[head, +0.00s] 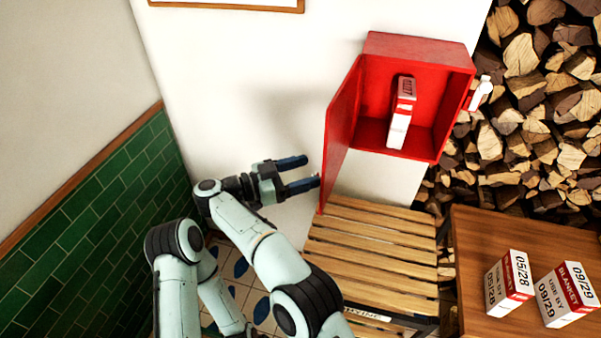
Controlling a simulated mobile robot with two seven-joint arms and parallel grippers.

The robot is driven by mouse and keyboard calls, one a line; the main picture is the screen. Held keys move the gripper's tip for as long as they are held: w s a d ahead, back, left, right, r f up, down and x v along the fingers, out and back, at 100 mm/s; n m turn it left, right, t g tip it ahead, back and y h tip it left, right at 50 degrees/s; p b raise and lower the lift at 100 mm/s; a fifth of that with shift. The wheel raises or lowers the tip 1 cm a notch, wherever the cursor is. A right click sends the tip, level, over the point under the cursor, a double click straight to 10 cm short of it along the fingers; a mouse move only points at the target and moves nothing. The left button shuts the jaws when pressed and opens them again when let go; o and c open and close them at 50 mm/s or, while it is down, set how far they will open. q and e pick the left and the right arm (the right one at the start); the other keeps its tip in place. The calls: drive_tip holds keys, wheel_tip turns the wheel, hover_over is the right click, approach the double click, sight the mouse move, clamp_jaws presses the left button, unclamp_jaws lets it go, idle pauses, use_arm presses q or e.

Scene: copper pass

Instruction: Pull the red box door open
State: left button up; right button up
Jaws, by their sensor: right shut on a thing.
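The red box (418,52) is fixed to the white wall, and its front is open. Its red door (340,135) is hinged on the left side and stands swung out from the box. A red and white carton (399,130) stands inside the box. My right gripper (305,172) is at the outer left face of the door, near its lower free edge. It is shut on the door, though the exact grip point is hard to make out. My left gripper is not in view.
A slatted wooden rack (370,245) is below the box. A wooden table (475,235) at the lower right holds two cartons (508,280) (567,293). A small white bottle (481,92) and stacked firewood (545,130) are right of the box. Green tiles (90,220) line the left wall.

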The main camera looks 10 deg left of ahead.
drive_tip(key=shift+w+d, duration=0.15)
drive_tip(key=shift+d, duration=0.1)
